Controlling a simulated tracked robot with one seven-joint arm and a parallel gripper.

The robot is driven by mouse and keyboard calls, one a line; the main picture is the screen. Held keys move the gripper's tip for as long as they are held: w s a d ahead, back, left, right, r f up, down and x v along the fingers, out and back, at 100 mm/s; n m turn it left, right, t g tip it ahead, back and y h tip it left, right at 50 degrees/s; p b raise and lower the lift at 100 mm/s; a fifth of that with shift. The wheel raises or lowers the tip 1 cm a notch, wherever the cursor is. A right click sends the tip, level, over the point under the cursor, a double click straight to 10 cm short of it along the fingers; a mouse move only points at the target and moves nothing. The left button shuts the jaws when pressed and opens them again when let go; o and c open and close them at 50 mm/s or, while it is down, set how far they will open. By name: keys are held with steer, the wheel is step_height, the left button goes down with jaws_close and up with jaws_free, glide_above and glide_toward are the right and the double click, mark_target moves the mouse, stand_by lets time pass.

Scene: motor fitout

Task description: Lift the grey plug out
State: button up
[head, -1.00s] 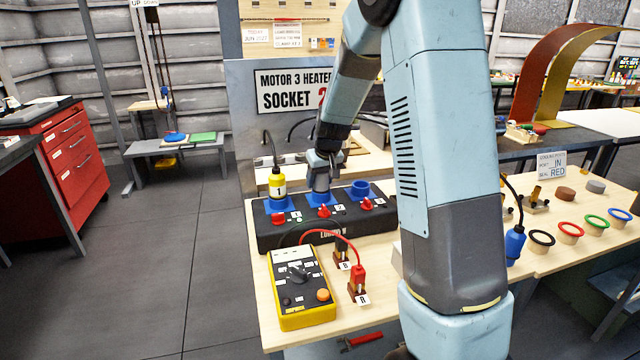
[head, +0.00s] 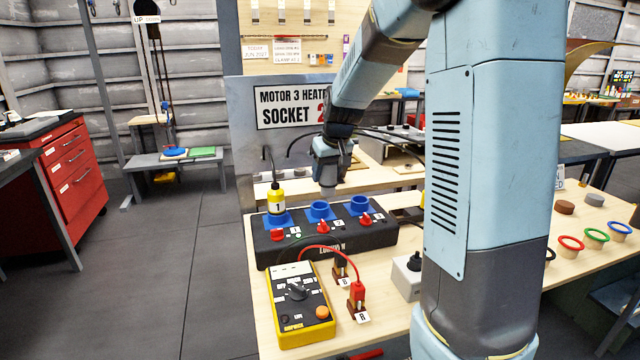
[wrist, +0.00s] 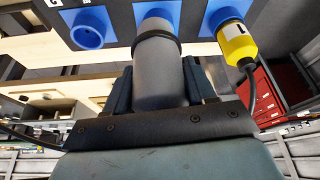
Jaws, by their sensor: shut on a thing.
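The grey plug (wrist: 158,75) is between the two fingers of my gripper (wrist: 158,90) in the wrist view, with a dark ring near its far end. In the head view my gripper (head: 329,172) is shut on it, above the black socket box (head: 340,241). The middle blue socket (head: 320,210) shows an open, empty mouth below the plug. The plug looks clear of it, roughly upright. The left socket holds a yellow plug (head: 276,200) marked 1. The right blue socket (head: 361,205) is empty.
A yellow meter (head: 300,305) stands in front of the box, with a red lead to a red plug (head: 357,298). A small grey box with a black knob (head: 413,263) is to the right. A sign reading "SOCKET 2" (head: 292,106) is behind.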

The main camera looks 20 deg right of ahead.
steer(key=s+d+r, duration=0.1)
steer(key=s+r, duration=0.2)
steer(key=s, duration=0.5)
steer(key=shift+s+d+r, duration=0.15)
steer(key=shift+s+r, duration=0.2)
